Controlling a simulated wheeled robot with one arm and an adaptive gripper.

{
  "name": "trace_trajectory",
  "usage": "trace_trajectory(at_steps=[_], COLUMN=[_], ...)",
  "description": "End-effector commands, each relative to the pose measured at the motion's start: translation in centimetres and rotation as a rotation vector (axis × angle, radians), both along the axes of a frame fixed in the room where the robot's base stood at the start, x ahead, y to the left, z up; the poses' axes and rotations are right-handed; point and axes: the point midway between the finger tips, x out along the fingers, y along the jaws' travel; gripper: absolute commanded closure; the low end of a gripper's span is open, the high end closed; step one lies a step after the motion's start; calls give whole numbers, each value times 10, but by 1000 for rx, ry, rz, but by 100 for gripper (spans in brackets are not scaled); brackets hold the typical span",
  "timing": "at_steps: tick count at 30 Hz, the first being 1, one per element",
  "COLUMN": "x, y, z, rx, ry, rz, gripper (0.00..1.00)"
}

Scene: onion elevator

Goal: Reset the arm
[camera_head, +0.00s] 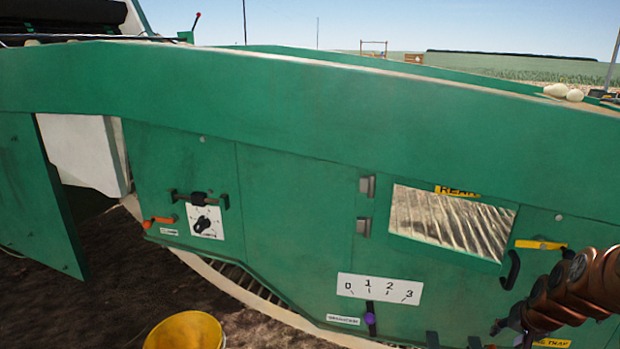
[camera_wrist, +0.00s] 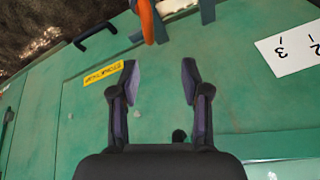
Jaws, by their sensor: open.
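My gripper (camera_wrist: 159,85) is open and empty in the wrist view, its two dark fingers spread apart in front of the green machine panel (camera_wrist: 50,130). No object is between the fingers. In the head view my brown arm comes in at the lower right, close to the green machine (camera_head: 290,200). The gripper end (camera_head: 508,328) shows there only as a small dark shape near the panel's lower right. I cannot tell whether it touches the panel.
The panel carries a 0–3 scale plate (camera_head: 379,289) with a purple-knobbed lever (camera_head: 370,319), a window (camera_head: 450,222), a black handle (camera_head: 512,270) and a rotary dial (camera_head: 204,221). A yellow bucket (camera_head: 184,332) stands at the bottom. A green door (camera_head: 35,200) hangs open at left.

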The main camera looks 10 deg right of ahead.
Motion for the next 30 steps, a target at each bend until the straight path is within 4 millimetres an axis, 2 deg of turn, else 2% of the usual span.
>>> trace_trajectory(at_steps=[1, 3, 8, 14, 21, 26, 30], x=[3, 4, -1, -20, -59, -91, -124], y=[13, 36, 96, 161, 229, 265, 291], z=[25, 49, 105, 170, 244, 292, 330], rx=[-1, 7, 22, 33, 35, 30, 24], ry=[6, 26, 82, 159, 253, 316, 376], rz=[26, 67, 172, 290, 415, 489, 547], gripper=[53, 53, 53, 53, 53, 53, 53])
